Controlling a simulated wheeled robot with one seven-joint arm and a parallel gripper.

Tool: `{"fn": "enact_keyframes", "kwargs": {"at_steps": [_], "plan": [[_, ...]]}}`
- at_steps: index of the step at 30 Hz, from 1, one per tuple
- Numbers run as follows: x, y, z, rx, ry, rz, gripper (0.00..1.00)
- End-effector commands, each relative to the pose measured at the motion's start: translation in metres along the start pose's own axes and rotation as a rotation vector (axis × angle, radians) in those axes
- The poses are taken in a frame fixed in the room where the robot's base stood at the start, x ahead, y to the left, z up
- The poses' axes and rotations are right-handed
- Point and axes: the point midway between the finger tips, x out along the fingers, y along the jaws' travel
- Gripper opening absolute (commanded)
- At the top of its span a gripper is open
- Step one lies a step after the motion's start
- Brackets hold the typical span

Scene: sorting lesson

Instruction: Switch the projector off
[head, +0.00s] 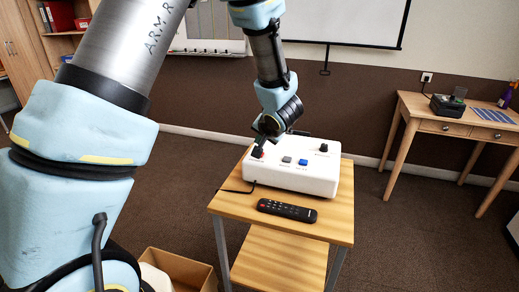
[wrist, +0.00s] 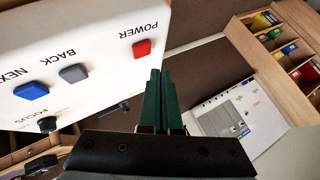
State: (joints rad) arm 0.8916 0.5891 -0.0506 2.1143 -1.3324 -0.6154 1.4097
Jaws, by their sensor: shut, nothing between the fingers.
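The white projector (head: 318,180) stands on a small wooden table. Its top has a red button (head: 257,152), a grey button, a blue button (head: 303,162) and a black knob (head: 324,147). In the wrist view the red button (wrist: 141,49) is labelled POWER, beside the grey BACK button (wrist: 73,73) and the blue NEXT button (wrist: 31,91). My gripper (head: 262,142) is over the projector's left end, close to the red button. In the wrist view its dark green fingers (wrist: 158,76) are together and empty, tips just beside the red button. I cannot tell whether they touch the projector.
A black remote (head: 287,210) lies on the wooden table (head: 235,206) in front of the projector. A cardboard box (head: 195,268) stands on the floor at the lower left. A desk (head: 400,103) with a dark device (head: 447,106) is at right. Carpet between them is clear.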

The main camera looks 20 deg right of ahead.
Motion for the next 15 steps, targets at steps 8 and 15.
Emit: {"fn": "enact_keyframes", "kwargs": {"at_steps": [8, 15], "plan": [[-0.017, -0.013, -0.012, 0.001, -0.001, 0.0, 0.0], [-0.029, -0.021, -0.021, 0.0, -0.001, -0.001, 0.0]]}}
